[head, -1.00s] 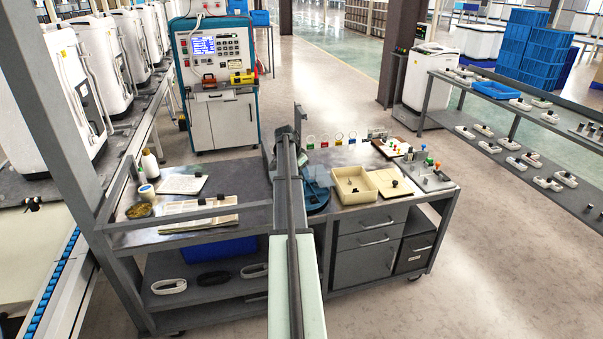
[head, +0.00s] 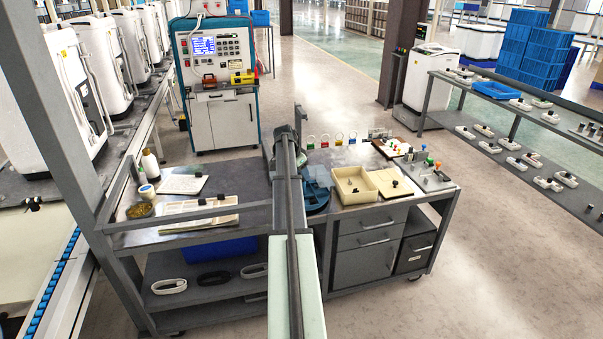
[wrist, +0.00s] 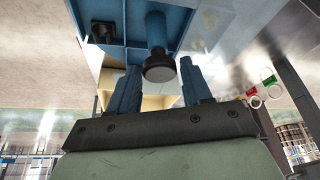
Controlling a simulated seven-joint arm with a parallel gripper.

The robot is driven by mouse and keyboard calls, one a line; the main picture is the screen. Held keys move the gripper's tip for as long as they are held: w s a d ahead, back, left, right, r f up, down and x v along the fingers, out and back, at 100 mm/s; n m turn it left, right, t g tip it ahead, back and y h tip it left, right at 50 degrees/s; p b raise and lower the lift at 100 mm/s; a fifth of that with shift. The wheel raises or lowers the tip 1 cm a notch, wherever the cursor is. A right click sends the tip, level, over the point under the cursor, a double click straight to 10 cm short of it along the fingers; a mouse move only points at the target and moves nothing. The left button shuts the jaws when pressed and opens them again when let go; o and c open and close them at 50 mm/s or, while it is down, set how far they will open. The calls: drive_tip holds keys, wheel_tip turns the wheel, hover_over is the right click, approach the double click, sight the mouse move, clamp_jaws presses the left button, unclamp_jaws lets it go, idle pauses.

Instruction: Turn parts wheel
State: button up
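The parts wheel seems to be the blue part (head: 317,200) on the bench, largely hidden behind my arm in the head view. In the wrist view a blue structure (wrist: 120,22) fills the top, with a blue post ending in a dark round knob (wrist: 159,68). My gripper (wrist: 157,78) is open, with one finger on each side of the knob and visible gaps between. I cannot tell the knob's depth relative to the fingertips. My gripper is hidden by my arm in the head view.
The metal bench (head: 245,175) carries a cream tray (head: 353,198) right of the blue part, and a board with coloured knobs (head: 425,178). Several coloured tags (head: 325,141) hang at its back edge. Papers (head: 196,215) and bottles (head: 151,164) lie or stand at left.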

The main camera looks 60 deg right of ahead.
drive_tip(key=shift+o, duration=1.2)
drive_tip(key=shift+r, duration=0.1)
drive_tip(key=v, duration=1.3)
drive_tip(key=shift+a+r, duration=0.25)
drive_tip(key=shift+w, duration=0.1)
